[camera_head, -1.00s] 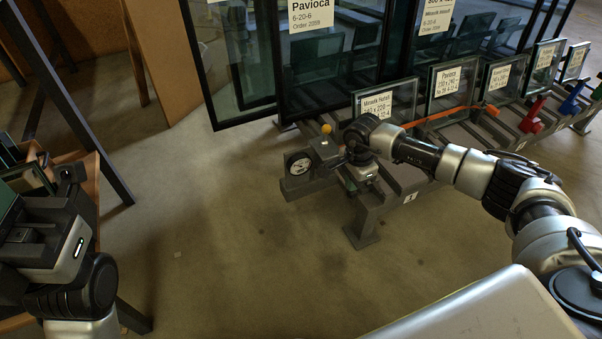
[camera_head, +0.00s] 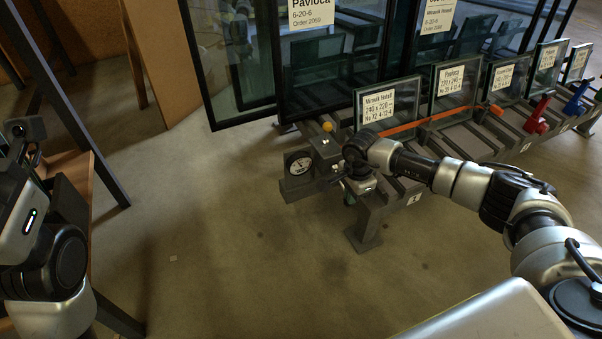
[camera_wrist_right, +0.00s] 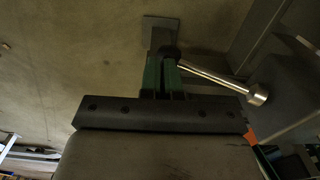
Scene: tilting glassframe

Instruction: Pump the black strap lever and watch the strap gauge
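The strap gauge (camera_head: 299,163) is a round white dial on a dark block at the near left end of the rack. Its reading is too small to tell. My right gripper (camera_head: 348,197) is just right of the gauge block, mostly hidden by its wrist. In the right wrist view its green fingers (camera_wrist_right: 162,73) are close together on a black knob, the black strap lever's end (camera_wrist_right: 169,52). A metal rod (camera_wrist_right: 215,80) runs from there to the right. My left gripper (camera_head: 40,140) is at the left edge, away from the gauge; its fingers are unclear.
An orange strap (camera_head: 430,121) crosses the labelled glass panes on the rack. Red (camera_head: 537,115) and blue (camera_head: 577,98) levers stand farther right. A wooden table (camera_head: 78,175) is at the left. The floor before the gauge is clear.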

